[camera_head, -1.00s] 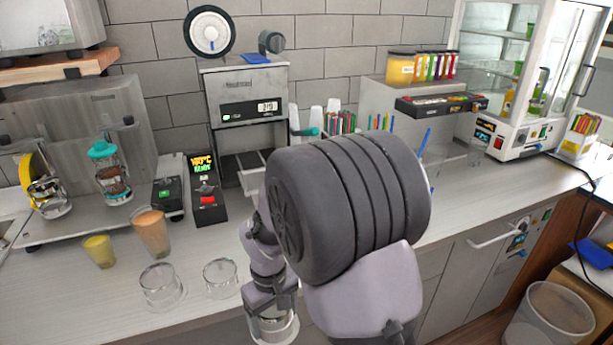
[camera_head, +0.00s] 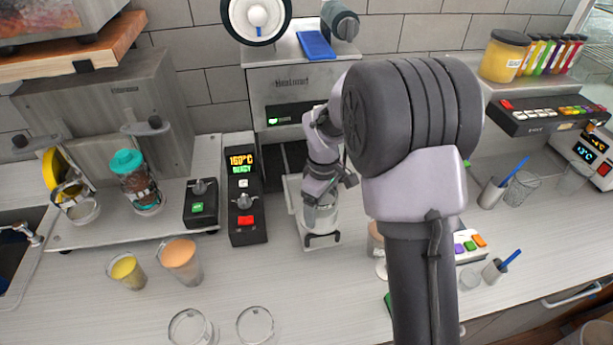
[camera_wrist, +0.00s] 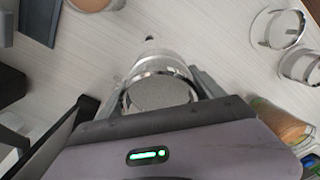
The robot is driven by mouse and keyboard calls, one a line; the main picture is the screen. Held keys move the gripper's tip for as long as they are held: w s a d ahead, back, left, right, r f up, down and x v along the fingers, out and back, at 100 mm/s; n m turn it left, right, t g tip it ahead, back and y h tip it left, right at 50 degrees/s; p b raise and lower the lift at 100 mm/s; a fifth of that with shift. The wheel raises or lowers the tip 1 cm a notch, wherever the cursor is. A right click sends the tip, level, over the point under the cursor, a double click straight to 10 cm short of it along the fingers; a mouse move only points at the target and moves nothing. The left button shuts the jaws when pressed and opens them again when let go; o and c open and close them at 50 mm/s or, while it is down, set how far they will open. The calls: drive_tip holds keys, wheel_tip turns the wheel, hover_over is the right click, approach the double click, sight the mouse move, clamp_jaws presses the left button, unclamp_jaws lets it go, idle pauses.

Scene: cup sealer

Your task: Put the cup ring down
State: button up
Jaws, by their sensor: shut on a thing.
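My gripper (camera_head: 322,200) is shut on the cup ring (camera_head: 320,219), a round, silvery and partly clear piece. In the wrist view the cup ring (camera_wrist: 160,72) shows between the two fingers, with a shiny rim and a grey round face. In the head view my gripper holds it at the front of the cup sealer (camera_head: 300,75), over the pulled-out white tray (camera_head: 292,200) with a dark handle. My wrist and arm hide part of the tray. Whether the ring touches the tray I cannot tell.
A black control box (camera_head: 244,200) reading 160°C stands just left of the tray. A yellow cup (camera_head: 126,272), an orange cup (camera_head: 182,262) and two empty clear glasses (camera_head: 255,324) stand at the front left. Bare counter (camera_head: 300,285) lies in front of the tray.

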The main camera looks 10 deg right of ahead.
drive_tip(key=w+p, duration=0.2)
drive_tip(key=w, duration=1.4)
drive_tip(key=f+b, duration=0.1)
drive_tip(key=f, duration=0.6)
drive_tip(key=shift+w+f, duration=0.1)
drive_tip(key=shift+w, duration=0.1)
drive_tip(key=shift+s, duration=0.1)
drive_tip(key=shift+f, duration=0.3)
drive_tip(key=o, duration=1.7)
drive_tip(key=shift+r, duration=0.1)
